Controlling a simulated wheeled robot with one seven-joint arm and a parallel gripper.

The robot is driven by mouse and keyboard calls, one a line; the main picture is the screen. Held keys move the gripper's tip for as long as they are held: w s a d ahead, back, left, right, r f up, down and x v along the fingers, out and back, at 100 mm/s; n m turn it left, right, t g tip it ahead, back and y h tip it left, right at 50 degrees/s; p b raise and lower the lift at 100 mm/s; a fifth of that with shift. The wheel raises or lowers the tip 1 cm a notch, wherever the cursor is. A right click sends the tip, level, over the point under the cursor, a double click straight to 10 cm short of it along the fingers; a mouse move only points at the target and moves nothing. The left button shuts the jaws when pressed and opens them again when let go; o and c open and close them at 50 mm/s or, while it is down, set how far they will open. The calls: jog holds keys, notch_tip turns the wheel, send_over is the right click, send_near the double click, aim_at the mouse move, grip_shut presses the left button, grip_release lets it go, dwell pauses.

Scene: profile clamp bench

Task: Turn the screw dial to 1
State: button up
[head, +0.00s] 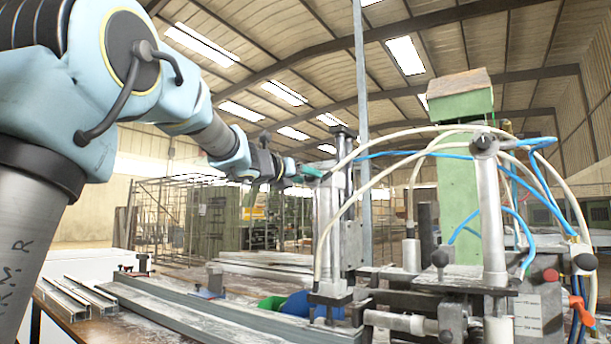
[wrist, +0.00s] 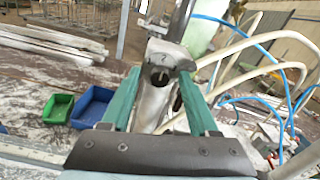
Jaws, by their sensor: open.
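The screw dial (wrist: 160,78) is a small dark knob on a grey metal housing at the top of a post, in the middle of the wrist view. A small mark, too blurred to read surely, sits just above it. My gripper (wrist: 158,76) is open, with its two green fingers pointing towards the housing, one on each side of the dial. I cannot tell whether either finger touches it. In the head view my gripper (head: 312,172) is at the top of the left clamp post (head: 328,235); the dial cannot be made out there.
White and blue hoses (head: 400,150) arch over the clamp bench, right of my gripper. Metal profiles (head: 170,310) lie along the bench at left. A green bin (wrist: 58,108) and a blue bin (wrist: 92,106) stand below, left of the post.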

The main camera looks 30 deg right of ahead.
grip_shut()
dwell(0.6)
